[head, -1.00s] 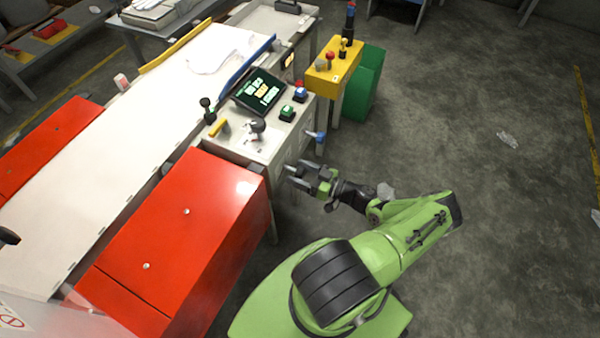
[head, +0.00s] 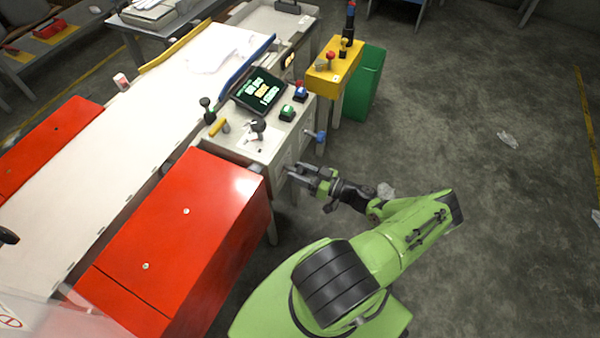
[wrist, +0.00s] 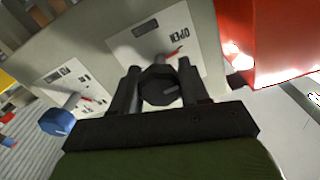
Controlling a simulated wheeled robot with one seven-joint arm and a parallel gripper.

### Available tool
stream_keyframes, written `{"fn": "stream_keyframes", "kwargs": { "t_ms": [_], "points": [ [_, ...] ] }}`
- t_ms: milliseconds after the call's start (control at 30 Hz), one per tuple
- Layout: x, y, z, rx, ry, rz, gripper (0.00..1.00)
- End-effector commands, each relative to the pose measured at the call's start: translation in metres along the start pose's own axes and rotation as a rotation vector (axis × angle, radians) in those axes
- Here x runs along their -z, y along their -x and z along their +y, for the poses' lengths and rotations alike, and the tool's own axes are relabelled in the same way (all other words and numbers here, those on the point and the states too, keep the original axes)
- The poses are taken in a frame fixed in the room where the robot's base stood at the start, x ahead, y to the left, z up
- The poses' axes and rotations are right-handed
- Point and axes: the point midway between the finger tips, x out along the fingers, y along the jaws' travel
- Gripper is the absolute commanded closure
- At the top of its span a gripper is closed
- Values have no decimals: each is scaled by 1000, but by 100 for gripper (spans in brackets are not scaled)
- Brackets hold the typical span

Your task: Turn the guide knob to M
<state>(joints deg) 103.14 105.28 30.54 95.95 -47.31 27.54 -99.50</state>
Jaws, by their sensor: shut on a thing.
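In the wrist view a dark faceted knob (wrist: 157,88) sits between the two fingers of my gripper (wrist: 158,76), which is shut on it. Behind it is a white plate (wrist: 146,49) on the grey panel, with a red pointer (wrist: 174,51) close to the word OPEN. A blue knob (wrist: 57,122) with its own white plate and red pointer is to the left; its small marks are too blurred to read. The blue knob also shows in the head view (head: 316,138). There my gripper (head: 294,172) is at the cabinet's side, hiding the dark knob. I cannot tell which knob is labelled guide.
The grey cabinet (head: 283,151) carries a screen (head: 259,91), levers and buttons on top. A red cover (head: 188,229) stands close to my gripper, left in the head view. A yellow control box (head: 334,72) and green bin (head: 366,80) are behind. Floor at right is open.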

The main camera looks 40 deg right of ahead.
Motion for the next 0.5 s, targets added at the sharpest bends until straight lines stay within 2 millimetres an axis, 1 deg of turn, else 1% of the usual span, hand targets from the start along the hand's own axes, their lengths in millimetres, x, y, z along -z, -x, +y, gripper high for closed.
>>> {"fn": "stream_keyframes", "kwargs": {
  "t_ms": [267,500],
  "points": [
    [-1,0,0,1,-208,-1,86],
    [-2,0,0,0,-438,-1,86]
  ]
}}
